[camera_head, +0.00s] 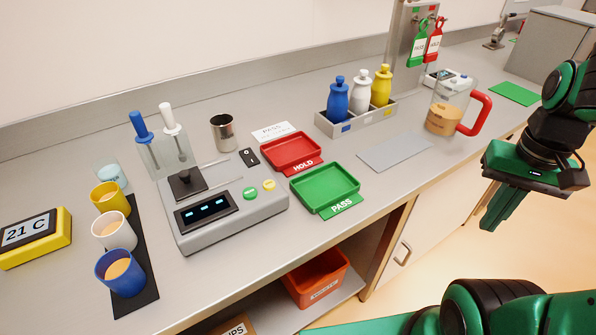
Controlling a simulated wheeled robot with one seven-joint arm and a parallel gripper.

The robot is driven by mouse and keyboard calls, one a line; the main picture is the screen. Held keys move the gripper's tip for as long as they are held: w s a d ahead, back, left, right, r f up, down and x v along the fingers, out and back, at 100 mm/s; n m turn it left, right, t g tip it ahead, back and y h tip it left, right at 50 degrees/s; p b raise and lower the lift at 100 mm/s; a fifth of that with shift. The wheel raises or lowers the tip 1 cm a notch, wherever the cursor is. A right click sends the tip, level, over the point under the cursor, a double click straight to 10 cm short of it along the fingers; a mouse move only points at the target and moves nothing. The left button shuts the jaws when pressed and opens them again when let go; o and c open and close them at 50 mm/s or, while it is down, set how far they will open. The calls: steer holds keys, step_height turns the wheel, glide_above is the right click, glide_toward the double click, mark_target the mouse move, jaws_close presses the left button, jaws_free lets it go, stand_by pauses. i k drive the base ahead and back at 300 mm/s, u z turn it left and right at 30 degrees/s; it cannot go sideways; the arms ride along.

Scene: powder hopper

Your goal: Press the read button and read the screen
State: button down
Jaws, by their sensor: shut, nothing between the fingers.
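A grey instrument (262,212) stands on the bench at left centre. My gripper (493,222) is at the right, beyond the bench's front edge and far from the buttons. Its green fingers are shut, empty, and point downward.
Yellow, white and blue cups (113,230) line a black mat left of the instrument. A red HOLD tray (291,150) and green PASS tray (324,188) lie to its right. A red-handled jug (447,107) and bottle rack (352,122) stand farther right.

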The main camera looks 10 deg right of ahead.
mark_target(250, 192)
steer(key=z, duration=1.45)
steer(key=k, duration=2.4)
steer(key=u, duration=1.05)
steer(key=i, duration=1)
